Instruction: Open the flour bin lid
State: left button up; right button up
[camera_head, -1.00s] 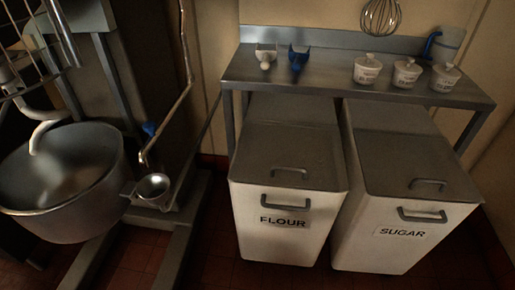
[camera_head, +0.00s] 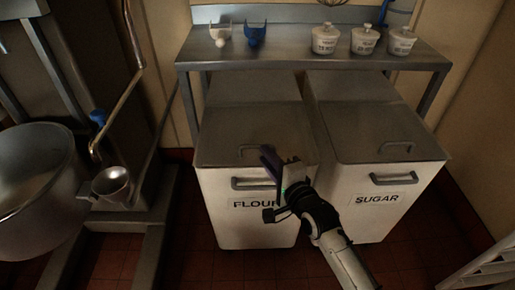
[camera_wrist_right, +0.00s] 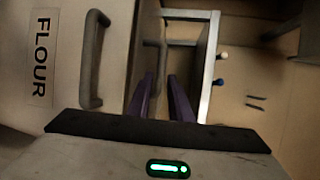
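The white flour bin (camera_head: 235,220) stands shut under a metal shelf, its grey lid (camera_head: 235,128) flat on top. The lid handle (camera_head: 252,149) is partly hidden behind my right gripper in the head view. My right gripper (camera_head: 267,163) is over the lid's front edge, close to that handle. My left gripper is not in view.
The closed sugar bin (camera_head: 372,212) stands close on the right. The metal shelf (camera_head: 290,50) above the bins' rear carries white lidded pots and two scoops. A mixer bowl (camera_head: 40,175) and small metal cup (camera_head: 110,183) are at left. A white rack (camera_head: 490,270) is at lower right.

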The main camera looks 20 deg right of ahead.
aim_at(257, 147)
jog(key=b+x, duration=0.1)
jog(key=x, duration=0.5)
jog(key=shift+w, duration=0.25)
jog(key=shift+c, duration=0.2)
grip_shut()
